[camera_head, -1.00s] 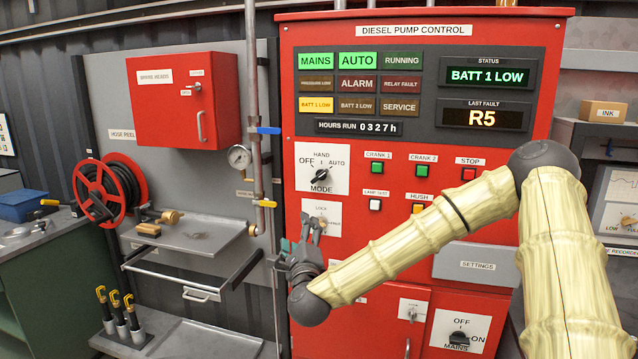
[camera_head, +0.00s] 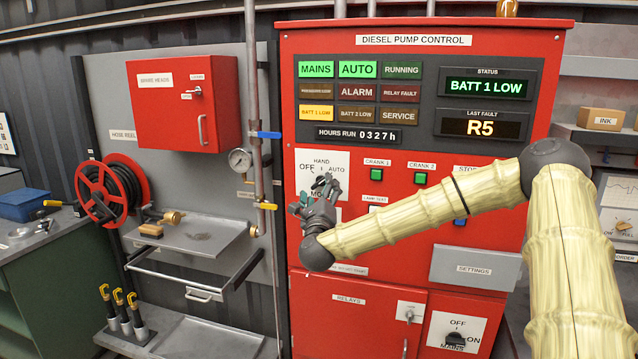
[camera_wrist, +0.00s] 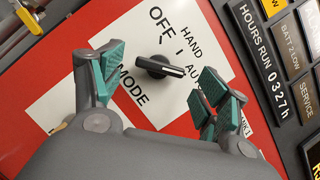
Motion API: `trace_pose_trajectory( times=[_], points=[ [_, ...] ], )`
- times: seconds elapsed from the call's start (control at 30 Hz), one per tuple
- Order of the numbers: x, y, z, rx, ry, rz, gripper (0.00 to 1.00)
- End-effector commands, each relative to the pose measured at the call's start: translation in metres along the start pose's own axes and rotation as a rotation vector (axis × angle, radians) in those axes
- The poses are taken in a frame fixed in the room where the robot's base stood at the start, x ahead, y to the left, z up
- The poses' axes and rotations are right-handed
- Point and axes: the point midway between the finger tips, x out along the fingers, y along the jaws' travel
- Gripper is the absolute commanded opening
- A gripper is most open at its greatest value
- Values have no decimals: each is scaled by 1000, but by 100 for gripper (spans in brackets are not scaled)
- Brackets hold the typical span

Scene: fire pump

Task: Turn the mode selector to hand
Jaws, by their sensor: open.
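The mode selector is a black knob (camera_wrist: 160,66) on a white plate (camera_wrist: 128,32) marked OFF, HAND and AUTO. In the wrist view its white pointer mark lies on the AUTO side. My gripper (camera_wrist: 165,78) is open, its teal-padded fingers on either side of the knob in that view, with no contact visible. In the head view my gripper (camera_head: 318,192) is in front of the lower part of the selector plate (camera_head: 309,157) and hides most of the knob. The green AUTO lamp (camera_head: 357,69) is lit.
The red pump panel (camera_head: 340,230) carries crank buttons (camera_head: 377,174) to the right of the selector. A vertical pipe (camera_head: 252,90) with blue and yellow levers stands to the left. My forearm covers part of the lower buttons.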

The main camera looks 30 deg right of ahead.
Motion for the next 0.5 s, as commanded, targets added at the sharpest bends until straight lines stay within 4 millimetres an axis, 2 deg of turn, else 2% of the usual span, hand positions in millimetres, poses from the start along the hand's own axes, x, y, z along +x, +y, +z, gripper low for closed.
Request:
trace_pose_trajectory(
  times=[0.2, 0.5],
  points=[
    [16, 0, 0, -1, 1, 0, 75],
    [18, 1, -1, 0, 0, 1, 75]
  ],
)
